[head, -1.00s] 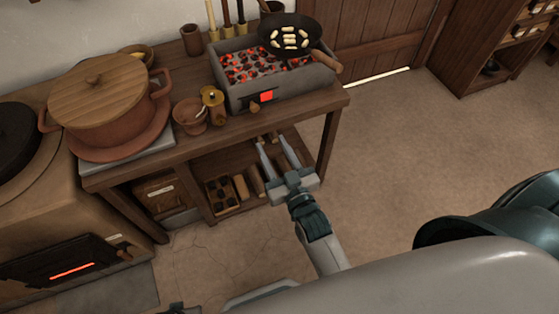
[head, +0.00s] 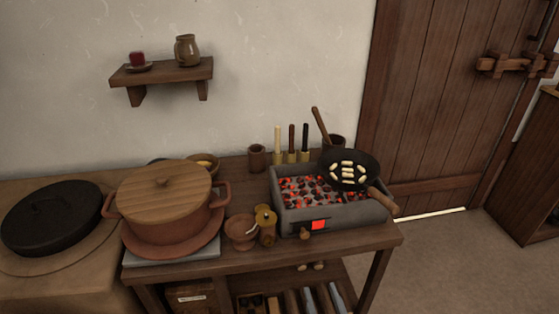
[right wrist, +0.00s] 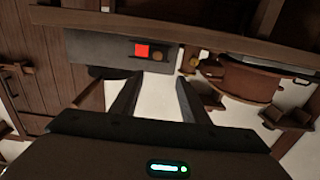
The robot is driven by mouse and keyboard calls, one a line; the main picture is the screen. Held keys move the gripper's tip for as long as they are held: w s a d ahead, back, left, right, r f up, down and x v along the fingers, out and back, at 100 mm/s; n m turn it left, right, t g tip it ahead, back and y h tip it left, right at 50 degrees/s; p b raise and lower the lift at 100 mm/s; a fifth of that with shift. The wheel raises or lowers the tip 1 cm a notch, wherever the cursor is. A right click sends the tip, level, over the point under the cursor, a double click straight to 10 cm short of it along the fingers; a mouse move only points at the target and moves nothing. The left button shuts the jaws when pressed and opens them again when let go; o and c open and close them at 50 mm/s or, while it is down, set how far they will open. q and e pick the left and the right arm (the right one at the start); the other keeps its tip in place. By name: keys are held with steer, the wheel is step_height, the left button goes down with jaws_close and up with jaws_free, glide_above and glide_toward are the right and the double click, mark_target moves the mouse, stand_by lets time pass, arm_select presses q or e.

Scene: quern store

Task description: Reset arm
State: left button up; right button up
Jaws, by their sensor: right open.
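My right gripper (head: 322,290) shows at the bottom edge of the head view, only its two finger ends visible. It is below the front edge of the wooden table (head: 255,262), in front of its lower shelf. In the right wrist view its two fingers (right wrist: 157,88) stand apart with nothing between them. My left gripper is not in view.
A coal brazier (head: 290,215) with glowing coals stands on the table, a black pan (head: 364,183) of pale pieces over it. A lidded clay pot (head: 165,195) stands left. A wall shelf (head: 165,75) is above. Floor (head: 440,270) is clear at right.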

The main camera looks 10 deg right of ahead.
steer(key=s+f+n+g+y+p, duration=0.1)
steer(key=s+f+g+p, duration=0.3)
steer(key=f, duration=1)
steer(key=s+f+n+g+p, duration=0.1)
steer(key=s+f+g, duration=0.5)
steer(key=f, duration=0.8)
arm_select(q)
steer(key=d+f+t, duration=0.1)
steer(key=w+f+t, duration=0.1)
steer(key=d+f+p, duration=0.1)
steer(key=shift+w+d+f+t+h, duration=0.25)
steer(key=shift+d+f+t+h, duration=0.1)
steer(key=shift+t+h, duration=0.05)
arm_select(e)
steer(key=s+d+f+g, duration=0.2)
steer(key=s+f, duration=0.7)
steer(key=s, duration=0.1)
steer(key=shift+d+g, duration=0.25)
steer(key=shift+g, duration=0.05)
